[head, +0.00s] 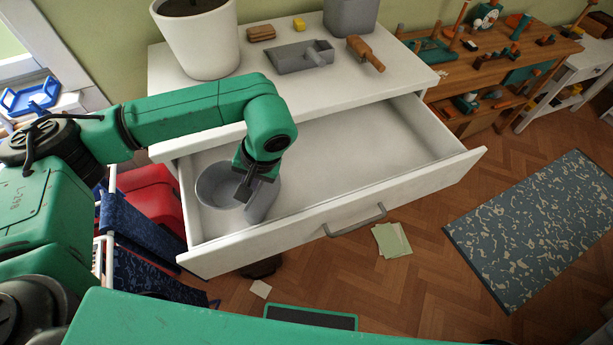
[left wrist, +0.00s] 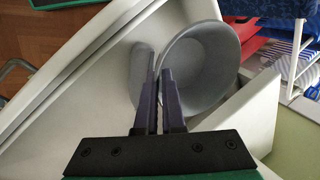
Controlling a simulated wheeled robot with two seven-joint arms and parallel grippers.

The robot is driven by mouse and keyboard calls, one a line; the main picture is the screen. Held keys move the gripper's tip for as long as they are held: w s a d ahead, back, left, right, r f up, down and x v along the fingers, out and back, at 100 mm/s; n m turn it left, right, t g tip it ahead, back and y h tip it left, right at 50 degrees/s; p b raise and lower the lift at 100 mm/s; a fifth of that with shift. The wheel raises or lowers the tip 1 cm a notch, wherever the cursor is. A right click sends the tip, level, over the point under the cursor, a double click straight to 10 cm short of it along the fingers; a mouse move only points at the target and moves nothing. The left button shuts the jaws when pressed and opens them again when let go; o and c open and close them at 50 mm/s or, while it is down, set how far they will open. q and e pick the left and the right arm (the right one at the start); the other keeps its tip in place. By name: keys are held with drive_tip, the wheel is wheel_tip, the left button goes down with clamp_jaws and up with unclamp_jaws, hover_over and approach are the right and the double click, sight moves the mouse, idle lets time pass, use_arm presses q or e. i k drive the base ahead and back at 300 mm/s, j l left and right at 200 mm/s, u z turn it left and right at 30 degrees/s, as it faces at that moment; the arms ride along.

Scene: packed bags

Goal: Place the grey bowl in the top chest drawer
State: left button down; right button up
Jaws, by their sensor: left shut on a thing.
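The grey bowl (head: 213,187) is inside the open top drawer (head: 345,218) of the white chest, at the drawer's left end, with its mouth up. My left gripper (head: 244,192) reaches down from above and is shut on the bowl's right-hand wall. In the left wrist view, the fingers (left wrist: 160,75) pinch the rim of the bowl (left wrist: 205,70). I cannot tell whether the bowl touches the drawer floor. My right gripper is not in view.
The rest of the drawer, to the right, is empty. On the chest top are a white pot (head: 197,40), a grey tray (head: 297,58) and a wooden-handled tool (head: 365,53). A red bag (head: 150,195) stands left of the drawer. A workbench (head: 490,60) is at the right.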

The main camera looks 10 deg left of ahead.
sight(355, 171)
drive_tip(key=i+l+u, duration=0.15)
drive_tip(key=l+u, duration=0.2)
drive_tip(key=i+l+u, duration=0.1)
drive_tip(key=l+u, duration=0.55)
drive_tip(key=l, duration=0.65)
drive_tip(key=i+l+u, duration=0.1)
drive_tip(key=l, duration=0.5)
